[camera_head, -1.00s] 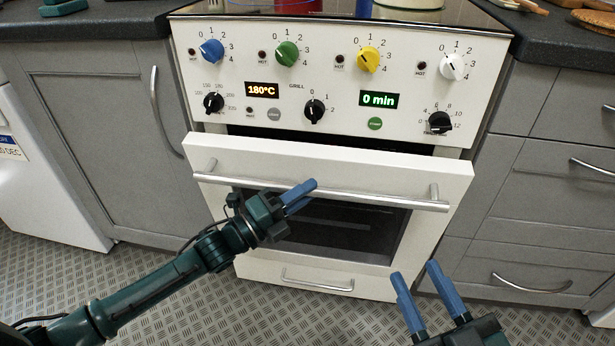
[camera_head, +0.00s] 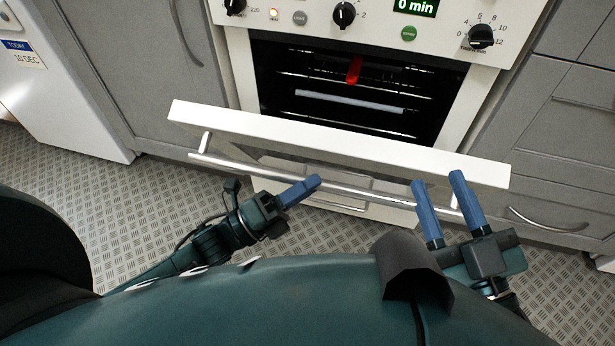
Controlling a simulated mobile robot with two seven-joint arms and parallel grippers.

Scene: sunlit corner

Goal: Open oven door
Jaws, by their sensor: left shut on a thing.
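The white oven door (camera_head: 330,140) is tilted partly open, its top edge hanging out from the oven and towards me. The dark oven cavity (camera_head: 285,85) shows behind it, with racks inside. The silver bar handle (camera_head: 235,165) runs along the front of the door. My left gripper (camera_head: 308,185) is shut on this handle near its middle; its fingers hide a short part of the bar. My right gripper (camera_head: 438,181) is open and empty, with its fingers apart in front of the right part of the door. I cannot tell whether they touch it.
A red item (camera_head: 354,70) shows inside the oven. The control panel (camera_head: 375,22) is above the cavity. Grey cabinets (camera_head: 125,65) stand on both sides, with a white appliance (camera_head: 65,100) at far left. Patterned floor (camera_head: 140,215) is clear at the left. My own body covers the bottom.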

